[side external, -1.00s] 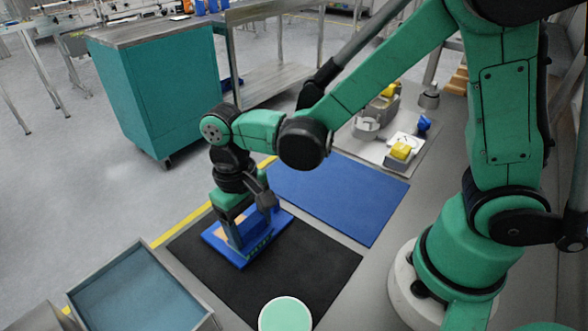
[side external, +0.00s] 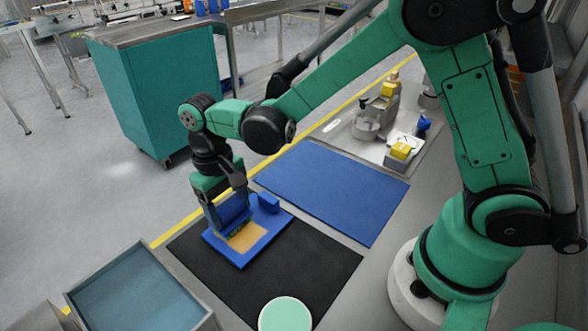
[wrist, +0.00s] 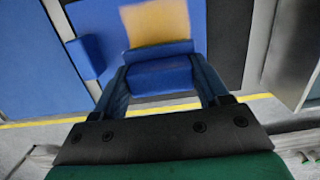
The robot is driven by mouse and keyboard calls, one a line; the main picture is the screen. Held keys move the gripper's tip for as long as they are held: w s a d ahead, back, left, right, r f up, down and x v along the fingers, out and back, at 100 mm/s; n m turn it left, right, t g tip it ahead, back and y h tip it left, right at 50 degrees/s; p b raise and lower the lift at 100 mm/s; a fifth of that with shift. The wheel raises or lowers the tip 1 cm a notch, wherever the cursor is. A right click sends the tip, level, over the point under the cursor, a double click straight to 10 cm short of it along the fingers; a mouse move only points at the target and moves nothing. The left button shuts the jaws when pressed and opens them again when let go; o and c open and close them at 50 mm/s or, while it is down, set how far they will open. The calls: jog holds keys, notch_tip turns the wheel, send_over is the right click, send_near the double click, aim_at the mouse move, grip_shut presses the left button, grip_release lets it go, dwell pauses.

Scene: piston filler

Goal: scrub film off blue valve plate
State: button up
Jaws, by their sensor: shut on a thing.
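The blue valve plate (side external: 240,261) lies on a black mat, with a tan film patch (side external: 246,237) on its face. In the wrist view the film patch (wrist: 155,20) shows just beyond my gripper. My gripper (side external: 231,222) is over the plate's left part, shut on a blue block (wrist: 160,76). The block is between the fingers in the wrist view and sits at or very near the plate's surface; contact is hard to tell. The plate's face under the block is hidden. A blue raised block (side external: 268,202) stands at the plate's far right side.
A blue mat (side external: 335,190) lies behind the black mat (side external: 300,265). A grey bin (side external: 140,290) is at front left. A round pale green-topped thing (side external: 285,315) stands at the front. A tray with yellow sponges (side external: 400,150) and containers is at back right.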

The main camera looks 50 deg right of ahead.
jog(key=shift+s+r, duration=0.1)
jog(key=shift+s, duration=2.75)
jog(key=shift+w, duration=0.5)
jog(key=shift+w+r, duration=0.1)
jog(key=shift+w, duration=0.25)
jog(key=shift+w+f, duration=0.2)
jog(key=shift+w, duration=2.1)
jog(key=shift+w+r, duration=0.15)
jog(key=shift+w, duration=0.45)
notch_tip(320, 180, up, 8)
jog(key=shift+s, duration=0.1)
